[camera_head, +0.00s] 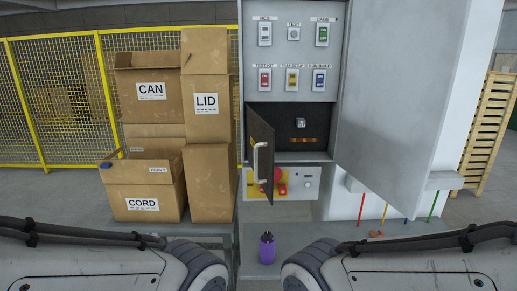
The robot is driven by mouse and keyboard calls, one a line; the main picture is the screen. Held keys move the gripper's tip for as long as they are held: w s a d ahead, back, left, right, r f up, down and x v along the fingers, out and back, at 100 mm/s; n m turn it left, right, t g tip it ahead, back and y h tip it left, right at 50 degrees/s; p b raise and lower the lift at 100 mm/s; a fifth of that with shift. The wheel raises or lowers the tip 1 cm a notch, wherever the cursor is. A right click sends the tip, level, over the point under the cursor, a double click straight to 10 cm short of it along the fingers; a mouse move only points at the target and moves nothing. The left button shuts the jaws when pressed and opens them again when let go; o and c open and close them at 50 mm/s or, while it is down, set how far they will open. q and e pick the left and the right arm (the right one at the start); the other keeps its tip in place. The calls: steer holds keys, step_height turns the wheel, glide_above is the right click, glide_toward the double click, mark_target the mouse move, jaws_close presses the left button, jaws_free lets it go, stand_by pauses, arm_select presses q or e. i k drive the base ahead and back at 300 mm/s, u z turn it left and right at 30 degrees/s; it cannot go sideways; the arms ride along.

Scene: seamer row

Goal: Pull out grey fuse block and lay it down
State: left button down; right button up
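A small grey block (300,122), which looks like the fuse block, sits in the dark recess of the grey cabinet (340,75). It is small in the picture and its shape is hard to tell. A dark door (262,150) with a pale handle (257,162) stands open at the left of the recess and hides part of it. An orange-brown strip (303,140) lies below the block. My two arms show at the bottom left and bottom right, but neither gripper is in view.
Several coloured switches sit above the recess. A panel with red knobs (281,189) is below. A large grey door (400,95) stands open at right. Cardboard boxes (145,190) stand at left. A purple bottle-like thing (267,248) stands on the grey surface in front.

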mark_target(301, 122)
steer(key=u, duration=0.05)
steer(key=k, duration=0.65)
steer(key=z, duration=0.7)
steer(key=i, duration=1.95)
steer(key=u, duration=0.65)
